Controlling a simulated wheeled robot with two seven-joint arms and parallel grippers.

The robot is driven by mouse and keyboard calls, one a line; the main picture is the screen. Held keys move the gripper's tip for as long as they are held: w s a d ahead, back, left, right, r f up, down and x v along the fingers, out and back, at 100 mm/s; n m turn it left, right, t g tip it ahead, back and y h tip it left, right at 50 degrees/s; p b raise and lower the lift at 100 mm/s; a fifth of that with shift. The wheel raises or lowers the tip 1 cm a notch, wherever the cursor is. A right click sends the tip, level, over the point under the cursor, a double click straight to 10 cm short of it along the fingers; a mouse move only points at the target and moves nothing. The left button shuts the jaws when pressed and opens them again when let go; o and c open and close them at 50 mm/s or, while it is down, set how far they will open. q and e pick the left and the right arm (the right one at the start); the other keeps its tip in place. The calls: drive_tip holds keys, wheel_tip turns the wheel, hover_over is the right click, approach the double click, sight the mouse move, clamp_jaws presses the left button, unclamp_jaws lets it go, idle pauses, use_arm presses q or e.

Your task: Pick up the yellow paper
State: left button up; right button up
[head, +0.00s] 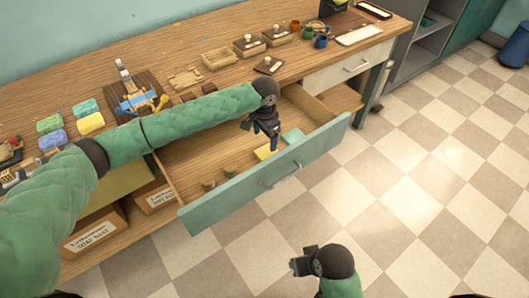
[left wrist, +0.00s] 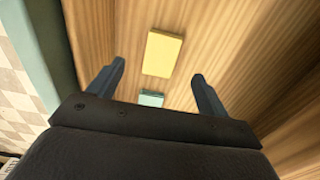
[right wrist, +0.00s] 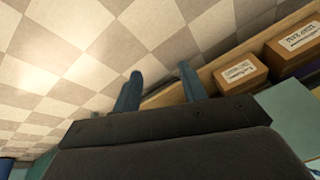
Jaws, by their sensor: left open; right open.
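The yellow paper (head: 265,152) lies flat on the bottom of the open drawer (head: 200,157), partly hidden by my left gripper in the head view. In the left wrist view the yellow paper (left wrist: 162,53) lies beyond the fingertips, roughly in line with the gap between them. A teal paper (head: 293,135) lies beside it, and it also shows between the fingers in the left wrist view (left wrist: 151,98). My left gripper (head: 273,143) is open and empty above the drawer. My right gripper (head: 294,264) is open and empty over the floor, away from the drawer.
The drawer's teal front panel (head: 245,185) stands toward the floor side. Small objects (head: 208,184) lie at the drawer's near end. The wooden counter (head: 215,75) above holds soaps, trays and cups. Boxes (head: 95,230) sit on a shelf below. The checkered floor is clear.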

sight(266, 151)
use_arm(q)
drive_tip(key=shift+d+f, duration=0.2)
drive_tip(key=shift+a+f, duration=0.2)
drive_tip(key=shift+f, duration=0.95)
drive_tip(key=f, duration=0.1)
drive_tip(key=f+p, duration=0.1)
drive_tip(key=f, duration=0.2)
drive_tip(key=shift+w+d, duration=0.3)
drive_tip(key=shift+w, duration=0.05)
drive_tip(key=shift+f, duration=0.55)
use_arm(e)
drive_tip(key=shift+s+d+r+g+h, duration=0.15)
drive_tip(key=shift+s+d+r, duration=0.1)
drive_tip(key=shift+d+r, duration=0.35)
drive_tip(key=shift+s+d+r+g+h, duration=0.15)
drive_tip(key=shift+s+d+r, duration=0.05)
drive_tip(key=shift+d+r, duration=0.35)
use_arm(q)
drive_tip(key=c, duration=1.1)
